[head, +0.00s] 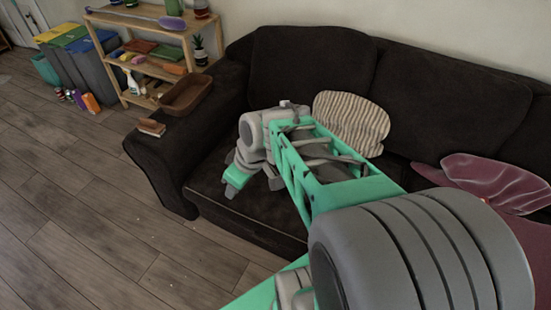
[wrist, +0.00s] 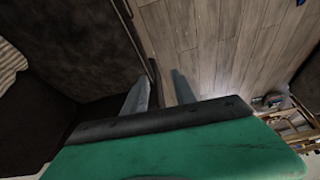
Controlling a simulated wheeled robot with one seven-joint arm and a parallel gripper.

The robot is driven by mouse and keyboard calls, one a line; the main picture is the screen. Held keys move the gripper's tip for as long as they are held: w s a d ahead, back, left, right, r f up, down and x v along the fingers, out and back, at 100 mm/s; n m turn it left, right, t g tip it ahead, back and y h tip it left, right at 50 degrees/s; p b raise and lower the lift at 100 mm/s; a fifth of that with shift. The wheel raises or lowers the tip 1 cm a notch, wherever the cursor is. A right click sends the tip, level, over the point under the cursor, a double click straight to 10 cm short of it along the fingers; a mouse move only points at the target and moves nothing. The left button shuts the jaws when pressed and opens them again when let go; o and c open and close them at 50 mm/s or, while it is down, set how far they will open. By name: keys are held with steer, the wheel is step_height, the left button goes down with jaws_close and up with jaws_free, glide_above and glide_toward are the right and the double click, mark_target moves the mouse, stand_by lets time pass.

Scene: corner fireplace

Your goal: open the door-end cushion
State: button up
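The dark brown sofa (head: 160,165) stands against the wall. Its left seat cushion (head: 265,208), at the end nearer the doorway side, lies flat in the sofa and is partly hidden by my arm. My gripper (head: 232,187) is above the front left part of this cushion, near the left armrest. In the wrist view, my gripper (wrist: 158,92) has its two grey fingers apart. A thin dark edge shows between the fingers in that view; I cannot tell whether they touch it. The dark upholstery (wrist: 75,45) fills the left there.
A striped pillow (head: 350,122) leans on the backrest behind my arm. A maroon cloth (head: 490,180) lies at right. A brown tray (head: 185,95) and a small book-like item (head: 151,127) rest on the left armrest. A wooden shelf (head: 130,97) and bins stand beyond. The floor in front is clear.

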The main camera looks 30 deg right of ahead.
steer(key=w+d+f+n+t+y+b, duration=0.25)
steer(key=w+d+f+n+b, duration=0.2)
steer(key=d+f, duration=0.4)
steer(key=s+d+n+t+h+b, duration=0.2)
steer(key=d+n+t+b, duration=0.3)
steer(key=d+t, duration=0.7)
steer(key=w+d+g+b, duration=0.1)
steer(key=w+g, duration=0.2)
steer(key=w, duration=0.4)
steer(key=shift+w+d+f+m, duration=0.3)
steer(key=shift+w+d+m, duration=0.05)
steer(key=shift+d+m, duration=0.1)
steer(key=shift+y, duration=0.25)
steer(key=shift+c, duration=0.2)
jaws_close()
